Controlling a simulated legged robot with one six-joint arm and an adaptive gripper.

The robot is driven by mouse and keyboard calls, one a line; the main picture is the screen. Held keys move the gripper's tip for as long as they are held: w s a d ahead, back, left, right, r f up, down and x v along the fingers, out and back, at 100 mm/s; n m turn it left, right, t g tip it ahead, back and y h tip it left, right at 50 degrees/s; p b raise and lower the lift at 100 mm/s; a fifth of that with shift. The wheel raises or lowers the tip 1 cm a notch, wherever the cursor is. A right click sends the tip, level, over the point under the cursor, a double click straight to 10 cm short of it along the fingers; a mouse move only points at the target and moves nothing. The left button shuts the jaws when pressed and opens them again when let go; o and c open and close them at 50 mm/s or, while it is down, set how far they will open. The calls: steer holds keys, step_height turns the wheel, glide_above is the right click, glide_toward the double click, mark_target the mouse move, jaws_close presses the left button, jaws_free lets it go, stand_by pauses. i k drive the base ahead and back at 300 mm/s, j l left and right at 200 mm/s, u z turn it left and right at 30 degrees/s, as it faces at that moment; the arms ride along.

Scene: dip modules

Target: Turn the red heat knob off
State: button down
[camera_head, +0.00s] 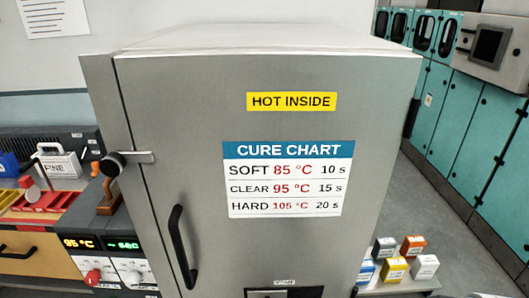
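The red heat knob (93,277) is at the lower left, on a pale control panel beside the grey oven. Its pointer direction is too small to tell. Above it a display (78,242) reads 95 °C in orange. To its right is a white knob (132,278) under a green display (123,245) that shows a dash and "SEC". My gripper is not in view.
The grey oven door (190,120) is shut, with a black handle (181,245), a latch with a black knob (113,165) and a cure chart (288,180). Small coloured boxes (395,270) stand at lower right. A red tray (45,200) is at left. Teal cabinets (455,130) stand behind.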

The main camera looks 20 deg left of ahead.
mark_target(93, 278)
steer(key=k+j+u, duration=0.15)
steer(key=k+j, duration=0.2)
steer(key=j, duration=0.15)
steer(key=u, duration=1.4)
steer(key=i+j+z, duration=0.2)
steer(key=j+z, duration=0.15)
steer(key=j, duration=0.2)
